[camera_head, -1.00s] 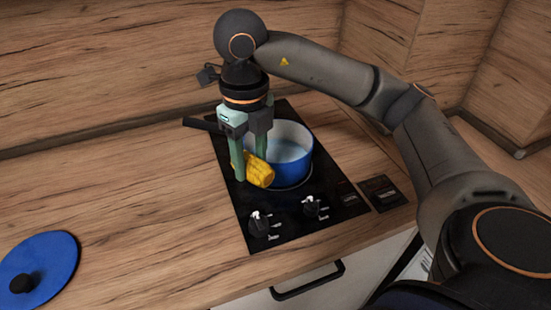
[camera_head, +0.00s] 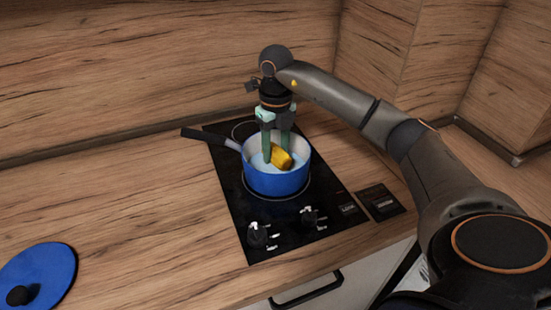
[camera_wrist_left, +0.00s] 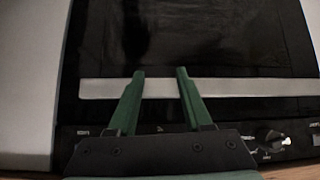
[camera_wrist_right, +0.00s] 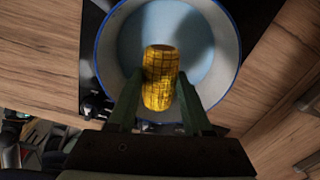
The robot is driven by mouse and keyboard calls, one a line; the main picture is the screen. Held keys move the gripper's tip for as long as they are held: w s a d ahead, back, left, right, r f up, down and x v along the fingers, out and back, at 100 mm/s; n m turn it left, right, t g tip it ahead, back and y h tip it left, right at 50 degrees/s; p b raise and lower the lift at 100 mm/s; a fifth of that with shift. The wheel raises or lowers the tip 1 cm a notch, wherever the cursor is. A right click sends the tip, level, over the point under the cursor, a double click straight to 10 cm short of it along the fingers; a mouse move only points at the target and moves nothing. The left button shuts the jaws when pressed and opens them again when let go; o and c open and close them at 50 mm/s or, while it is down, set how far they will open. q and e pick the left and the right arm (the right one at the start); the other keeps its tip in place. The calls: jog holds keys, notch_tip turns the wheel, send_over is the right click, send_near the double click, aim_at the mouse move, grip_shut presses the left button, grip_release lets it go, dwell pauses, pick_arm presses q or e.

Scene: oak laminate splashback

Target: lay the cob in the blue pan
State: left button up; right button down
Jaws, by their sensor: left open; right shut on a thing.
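The yellow corn cob (camera_head: 281,156) is between the green fingers of my right gripper (camera_head: 277,158), which is shut on it. The cob also shows in the right wrist view (camera_wrist_right: 159,78), over the pale inside of the pan. The blue pan (camera_head: 275,182) stands on the black hob with its dark handle pointing left. The fingertips and cob are within the pan's opening; whether the cob touches the bottom I cannot tell. My left gripper (camera_wrist_left: 160,73) shows only in its own wrist view, open and empty in front of a dark oven-like front.
A blue lid (camera_head: 45,275) with a black knob lies on the wooden counter at the left. The black hob (camera_head: 233,205) has two knobs at its front. A drawer handle (camera_head: 306,290) is below the counter edge. The counter between lid and hob is clear.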

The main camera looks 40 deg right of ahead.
aim_at(275, 160)
jog(key=shift+w+d+f, duration=0.35)
jog(key=shift+w+f, duration=0.2)
jog(key=shift+f, duration=0.25)
jog(key=shift+w+d+f+p, duration=0.1)
jog(key=shift+f+p, duration=0.25)
jog(key=shift+f, duration=1.3)
jog(key=shift+f, duration=0.15)
jog(key=shift+c, duration=1.6)
grip_release()
notch_tip(275, 160, up, 12)
jog(key=shift+r, duration=0.2)
